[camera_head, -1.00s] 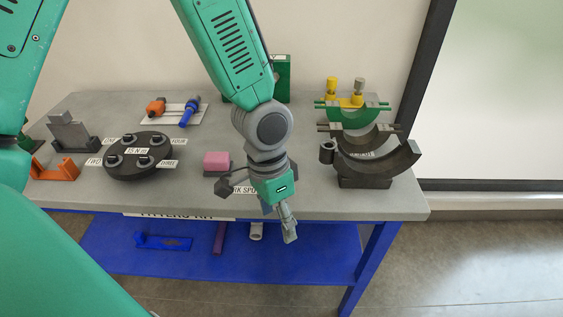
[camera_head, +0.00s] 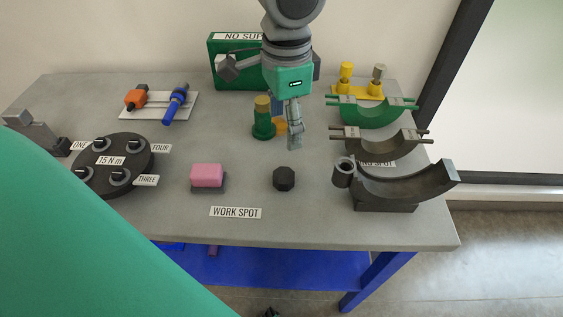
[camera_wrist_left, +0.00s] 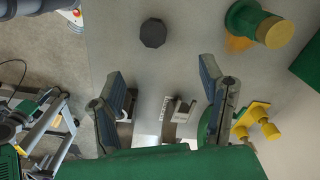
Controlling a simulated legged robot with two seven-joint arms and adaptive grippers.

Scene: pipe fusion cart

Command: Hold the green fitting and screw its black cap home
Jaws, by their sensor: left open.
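The green fitting (camera_head: 263,121) stands upright on the table, with a brass-coloured top. It also shows at the top right of the left wrist view (camera_wrist_left: 243,18). The black cap (camera_head: 284,178), dark and many-sided, lies on the table nearer the front edge, apart from the fitting. It also shows in the left wrist view (camera_wrist_left: 153,33). My left gripper (camera_head: 295,138) is open and empty, over the table just right of the fitting and behind the cap. Its spread fingers show in the left wrist view (camera_wrist_left: 162,76). My right gripper is not in view.
A small orange piece (camera_head: 281,127) is beside the fitting. A pink block (camera_head: 206,175) is left of the cap. Curved holders (camera_head: 403,182) stand on the right, a round dark stand (camera_head: 113,165) on the left. The WORK SPOT label (camera_head: 235,212) has clear table around it.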

